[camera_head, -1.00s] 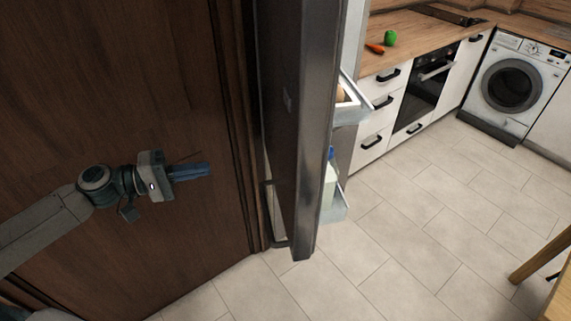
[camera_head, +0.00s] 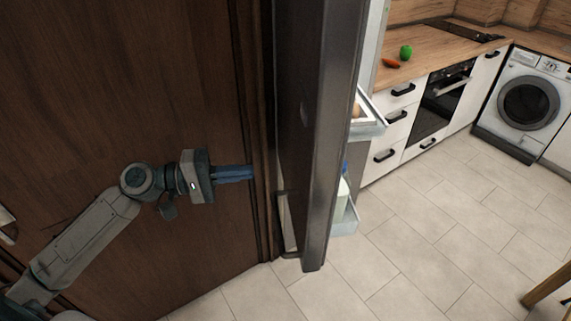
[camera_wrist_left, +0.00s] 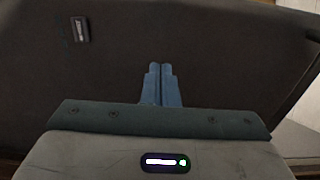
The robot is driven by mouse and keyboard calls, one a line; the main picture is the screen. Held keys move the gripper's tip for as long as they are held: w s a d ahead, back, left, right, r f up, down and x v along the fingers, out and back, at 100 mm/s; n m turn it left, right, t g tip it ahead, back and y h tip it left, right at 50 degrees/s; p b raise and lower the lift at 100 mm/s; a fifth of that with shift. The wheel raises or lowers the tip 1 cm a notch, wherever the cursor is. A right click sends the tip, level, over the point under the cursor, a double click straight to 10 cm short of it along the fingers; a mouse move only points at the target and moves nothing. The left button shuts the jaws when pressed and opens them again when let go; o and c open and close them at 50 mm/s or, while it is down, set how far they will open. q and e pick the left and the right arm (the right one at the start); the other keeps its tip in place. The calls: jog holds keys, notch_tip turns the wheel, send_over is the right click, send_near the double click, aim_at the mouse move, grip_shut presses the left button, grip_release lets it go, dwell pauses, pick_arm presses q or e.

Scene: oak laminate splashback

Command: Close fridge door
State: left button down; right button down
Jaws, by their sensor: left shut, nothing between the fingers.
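The dark fridge door (camera_head: 322,130) stands wide open, seen nearly edge-on in the head view, with shelves on its inner side. Its flat dark outer face (camera_wrist_left: 115,65) fills most of the left wrist view, with a small label on it. My left gripper (camera_head: 250,172) is shut and empty. In the head view it is to the left of the door, pointing right at its outer face. In the left wrist view its blue fingertips (camera_wrist_left: 160,66) are in front of that face; I cannot tell whether they touch it. My right gripper is not in view.
A brown wooden door (camera_head: 120,90) and its frame are close on the left. White cabinets with an oven (camera_head: 440,103), a wooden counter (camera_head: 430,50) and a washing machine (camera_head: 522,100) line the right. The tiled floor (camera_head: 430,240) is clear; a wooden leg (camera_head: 548,285) shows at right.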

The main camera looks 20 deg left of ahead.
aim_at(301, 166)
pick_arm(q)
jog(key=shift+r+p+x, duration=0.2)
jog(key=shift+p+x, duration=1.95)
jog(key=shift+x, duration=1.75)
jog(key=shift+w+d+f+p, duration=0.2)
jog(key=shift+w+d+p, duration=0.15)
jog(key=shift+d, duration=0.35)
jog(key=shift+d, duration=0.1)
